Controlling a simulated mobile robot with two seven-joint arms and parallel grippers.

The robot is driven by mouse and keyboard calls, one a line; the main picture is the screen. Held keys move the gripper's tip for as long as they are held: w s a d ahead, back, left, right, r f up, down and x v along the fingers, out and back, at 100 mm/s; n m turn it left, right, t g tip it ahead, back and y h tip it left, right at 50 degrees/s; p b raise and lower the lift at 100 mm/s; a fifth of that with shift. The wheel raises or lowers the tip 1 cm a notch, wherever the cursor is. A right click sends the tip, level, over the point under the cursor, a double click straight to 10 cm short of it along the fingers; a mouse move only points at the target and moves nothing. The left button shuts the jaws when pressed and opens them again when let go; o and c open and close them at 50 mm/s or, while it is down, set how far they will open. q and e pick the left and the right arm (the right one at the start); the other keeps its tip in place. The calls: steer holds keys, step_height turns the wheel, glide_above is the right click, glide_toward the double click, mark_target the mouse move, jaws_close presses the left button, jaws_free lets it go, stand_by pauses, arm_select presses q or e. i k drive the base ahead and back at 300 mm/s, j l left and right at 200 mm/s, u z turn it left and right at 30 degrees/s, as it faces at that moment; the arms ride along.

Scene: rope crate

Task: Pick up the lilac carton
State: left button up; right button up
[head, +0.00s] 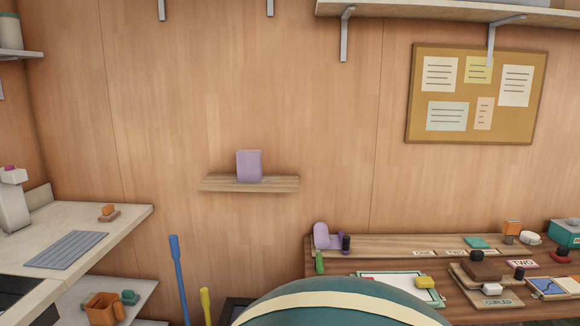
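The lilac carton (249,166) stands upright on a small wooden wall shelf (220,184) in the middle of the head view. Nothing stands beside it on the shelf. Neither of my grippers is in view, so I cannot see whether they are open or shut.
A wooden desk (380,246) with stamps, cards and small items stands at the lower right. A pale counter (128,218) with a grey grooved mat (67,250) is at the left. Blue (179,280) and yellow (205,306) poles stand below the shelf. A large teal rounded thing (340,312) fills the bottom centre.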

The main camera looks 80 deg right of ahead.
mark_target(249, 162)
steer(key=z, duration=2.2)
steer(key=i+j, duration=0.15)
steer(key=i+u, duration=0.05)
